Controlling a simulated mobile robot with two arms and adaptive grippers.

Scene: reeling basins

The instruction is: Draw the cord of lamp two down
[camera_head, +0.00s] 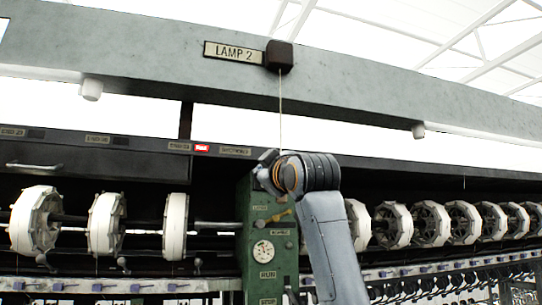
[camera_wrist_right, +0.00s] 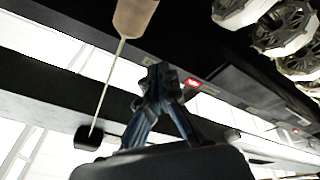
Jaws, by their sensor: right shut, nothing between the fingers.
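The cord of lamp two (camera_head: 281,108) hangs straight down from a dark brown box (camera_head: 279,56) on the grey beam, beside the plate reading LAMP 2 (camera_head: 233,53). Its lower end is hidden behind my right gripper (camera_head: 268,168) in the head view. In the right wrist view the cord (camera_wrist_right: 110,80) runs from the dark box (camera_wrist_right: 88,138) to a beige pull handle (camera_wrist_right: 135,17) at the top edge. My right gripper (camera_wrist_right: 160,82) is shut and empty. Its fingertips appear to the right of the cord and handle, apart from them in the picture. My left gripper is not in view.
A green machine post (camera_head: 265,250) with a dial stands behind my right arm. White reels (camera_head: 105,224) line the left side and more reels (camera_head: 432,223) the right. A red lit sign (camera_head: 201,148) is on the dark panel. The space around the cord below the beam looks clear.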

